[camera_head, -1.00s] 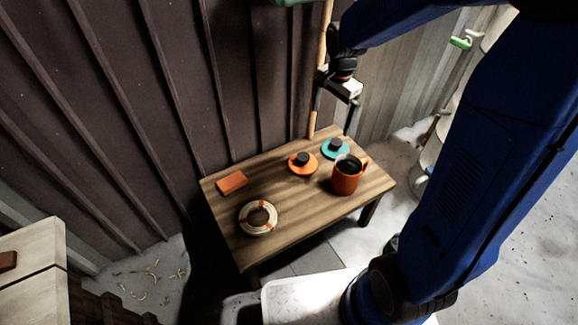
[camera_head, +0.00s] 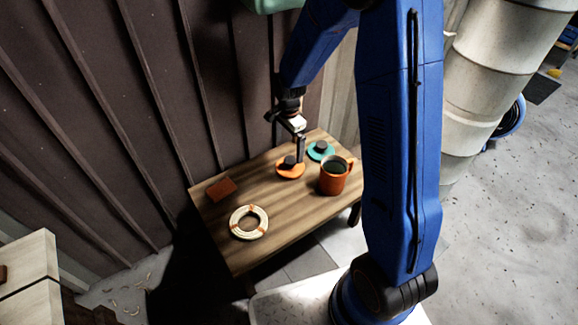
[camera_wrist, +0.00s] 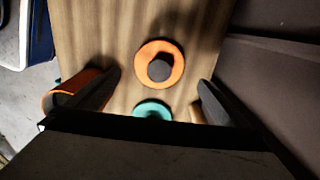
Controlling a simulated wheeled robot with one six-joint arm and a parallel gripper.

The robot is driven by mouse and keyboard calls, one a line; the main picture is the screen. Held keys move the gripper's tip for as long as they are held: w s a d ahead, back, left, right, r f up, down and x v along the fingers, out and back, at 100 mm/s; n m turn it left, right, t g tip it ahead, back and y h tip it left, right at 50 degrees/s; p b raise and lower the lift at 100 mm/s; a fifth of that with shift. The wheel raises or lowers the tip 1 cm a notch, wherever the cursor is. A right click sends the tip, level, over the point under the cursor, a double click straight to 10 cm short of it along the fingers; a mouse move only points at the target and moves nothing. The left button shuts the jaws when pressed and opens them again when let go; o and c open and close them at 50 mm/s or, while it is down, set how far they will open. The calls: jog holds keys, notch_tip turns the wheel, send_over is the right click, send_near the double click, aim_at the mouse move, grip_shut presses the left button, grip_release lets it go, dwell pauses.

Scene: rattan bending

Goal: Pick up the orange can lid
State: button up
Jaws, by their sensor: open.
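The orange can lid (camera_head: 284,172) is a flat orange disc with a dark round knob, lying on the wooden table (camera_head: 240,185). In the wrist view the orange lid (camera_wrist: 161,49) lies ahead of my fingertips, between their lines, with its knob up. My gripper (camera_head: 288,142) is open and empty above the table, close over the orange lid in the head view. In the wrist view the fingers of my gripper (camera_wrist: 160,83) stand wide apart. The height gap to the lid is hard to tell.
A teal lid (camera_head: 321,150) with a dark knob lies right behind the orange one. An orange mug (camera_head: 335,177) stands to the right. A cream ring (camera_head: 237,222) and a small orange-brown block (camera_head: 221,189) lie on the left. A ribbed wall (camera_head: 150,110) rises behind.

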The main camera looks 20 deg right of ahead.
aim_at(289, 160)
jog(key=shift+d+f, duration=0.15)
jog(key=shift+f, duration=4.6)
jog(key=c, duration=0.8)
